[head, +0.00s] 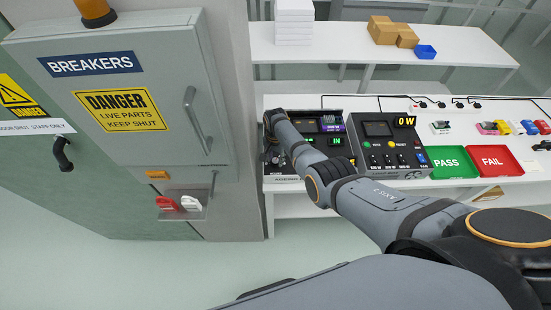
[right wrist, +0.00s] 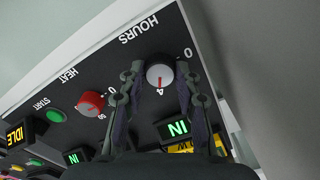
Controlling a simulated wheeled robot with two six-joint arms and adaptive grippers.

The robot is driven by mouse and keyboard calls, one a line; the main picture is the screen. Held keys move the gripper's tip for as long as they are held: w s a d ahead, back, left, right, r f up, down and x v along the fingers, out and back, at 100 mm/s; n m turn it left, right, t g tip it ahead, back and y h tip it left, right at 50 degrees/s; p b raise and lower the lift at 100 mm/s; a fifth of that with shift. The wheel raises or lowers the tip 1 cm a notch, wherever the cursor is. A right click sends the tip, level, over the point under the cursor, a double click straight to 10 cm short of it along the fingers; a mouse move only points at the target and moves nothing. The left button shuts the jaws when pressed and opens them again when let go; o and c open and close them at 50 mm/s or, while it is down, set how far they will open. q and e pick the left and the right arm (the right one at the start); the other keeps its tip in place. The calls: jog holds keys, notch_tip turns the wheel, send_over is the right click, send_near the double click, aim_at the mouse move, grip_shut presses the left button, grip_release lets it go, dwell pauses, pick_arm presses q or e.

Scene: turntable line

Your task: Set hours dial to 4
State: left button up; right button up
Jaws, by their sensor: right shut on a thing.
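The hours dial (right wrist: 159,71) is a pale round knob under the HOURS label, which shows upside down in the right wrist view. A red mark on its face seems to point toward the figure 4 beside its rim. My right gripper (right wrist: 161,80) has one finger on each side of the dial and is shut on it. In the head view my right arm reaches to the dark control panel (head: 312,125) at the back, and the wrist hides the dial. My left gripper is not in view.
A red HEAT dial (right wrist: 92,101) and a green START button (right wrist: 56,115) lie beside the hours dial. A second console (head: 385,150) stands right of the panel, with a green PASS tray (head: 450,173) and a red FAIL tray (head: 496,172). A breaker cabinet (head: 150,130) stands left.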

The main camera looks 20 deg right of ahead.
aim_at(276, 161)
jog(key=o, duration=1.2)
jog(key=shift+c, duration=0.2)
jog(key=shift+r, duration=0.15)
notch_tip(276, 161, up, 12)
jog(key=shift+s+f, duration=0.1)
jog(key=shift+f, duration=0.15)
